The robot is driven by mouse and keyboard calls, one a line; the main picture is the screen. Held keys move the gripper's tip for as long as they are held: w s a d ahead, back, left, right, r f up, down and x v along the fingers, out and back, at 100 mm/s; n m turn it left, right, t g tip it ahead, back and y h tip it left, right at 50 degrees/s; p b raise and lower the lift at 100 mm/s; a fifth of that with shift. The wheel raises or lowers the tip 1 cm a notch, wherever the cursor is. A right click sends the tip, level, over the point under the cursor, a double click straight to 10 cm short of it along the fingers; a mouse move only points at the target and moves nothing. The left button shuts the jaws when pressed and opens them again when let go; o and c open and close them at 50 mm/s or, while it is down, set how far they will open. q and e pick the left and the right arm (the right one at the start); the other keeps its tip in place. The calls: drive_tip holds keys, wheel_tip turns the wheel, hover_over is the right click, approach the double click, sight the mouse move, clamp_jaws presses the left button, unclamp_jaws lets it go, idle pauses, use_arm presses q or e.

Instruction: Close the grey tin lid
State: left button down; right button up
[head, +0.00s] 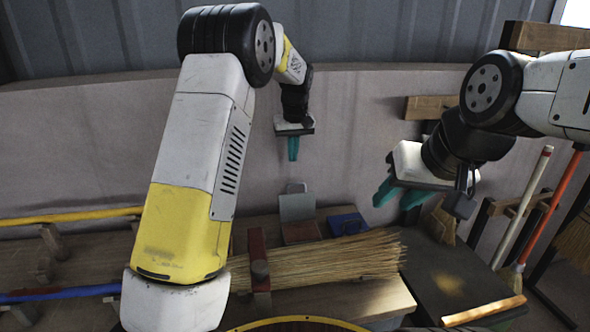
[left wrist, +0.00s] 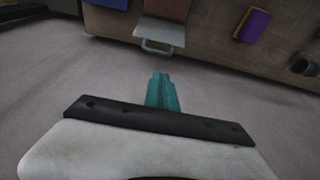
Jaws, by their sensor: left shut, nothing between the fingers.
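The grey tin lid (head: 297,208) stands open at the back of the bench, raised behind its brownish tin (head: 301,232). In the left wrist view the lid (left wrist: 160,31) has a pale handle (left wrist: 157,47) on its free edge, pointing towards my gripper. My left gripper (head: 293,150) is shut and empty, its teal fingers pointing down above the lid in the head view. In the left wrist view its fingers (left wrist: 161,92) are together, apart from the handle. My right gripper (head: 399,197) is open and empty, up to the right.
A blue box (head: 348,223) sits right of the tin. A straw bundle (head: 325,260) lies in front, held by a reddish clamp (head: 258,262). Broom handles (head: 525,208) lean at the right. The wall (head: 350,120) rises behind the bench.

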use_arm(q)
drive_tip(key=x, duration=0.9)
drive_tip(key=shift+f, duration=0.35)
